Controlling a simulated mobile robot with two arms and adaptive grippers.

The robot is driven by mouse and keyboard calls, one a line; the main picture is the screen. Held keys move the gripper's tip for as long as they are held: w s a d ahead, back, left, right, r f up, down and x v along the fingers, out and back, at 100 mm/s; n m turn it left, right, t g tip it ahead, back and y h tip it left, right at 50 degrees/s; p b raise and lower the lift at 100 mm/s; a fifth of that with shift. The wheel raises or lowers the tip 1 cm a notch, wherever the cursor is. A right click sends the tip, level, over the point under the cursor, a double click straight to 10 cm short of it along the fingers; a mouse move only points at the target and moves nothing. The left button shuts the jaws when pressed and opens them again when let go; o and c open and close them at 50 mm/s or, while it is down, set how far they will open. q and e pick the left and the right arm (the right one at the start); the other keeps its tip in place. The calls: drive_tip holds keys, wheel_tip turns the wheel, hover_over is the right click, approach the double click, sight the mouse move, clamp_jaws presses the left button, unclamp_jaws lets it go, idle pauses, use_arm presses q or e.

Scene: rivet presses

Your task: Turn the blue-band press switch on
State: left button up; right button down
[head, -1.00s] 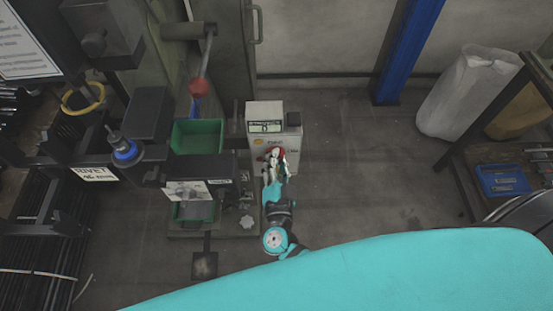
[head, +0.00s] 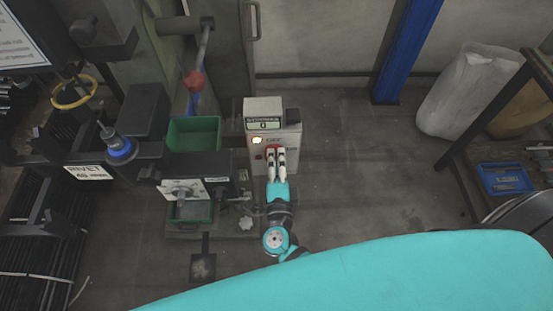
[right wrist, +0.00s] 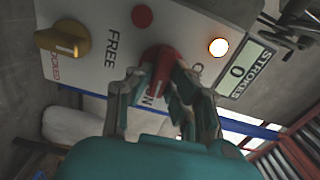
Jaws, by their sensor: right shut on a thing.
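The red switch knob (right wrist: 164,60) is on the box face, by the letters ON. My right gripper (right wrist: 160,85) is shut on this knob, with fingers on both sides; it also shows in the head view (head: 276,158). The fingers hide part of the knob and labels. My left gripper is not in view.
A yellow selector knob (right wrist: 64,40) marked FREE and LOCKED is on the same box, near a red round button (right wrist: 142,16). Floor right of the box is clear.

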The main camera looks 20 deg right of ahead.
drive_tip(key=shift+f+m, duration=0.1)
drive_tip(key=shift+m, duration=0.3)
drive_tip(key=c, duration=1.3)
unclamp_jaws()
drive_tip(key=v, duration=1.2)
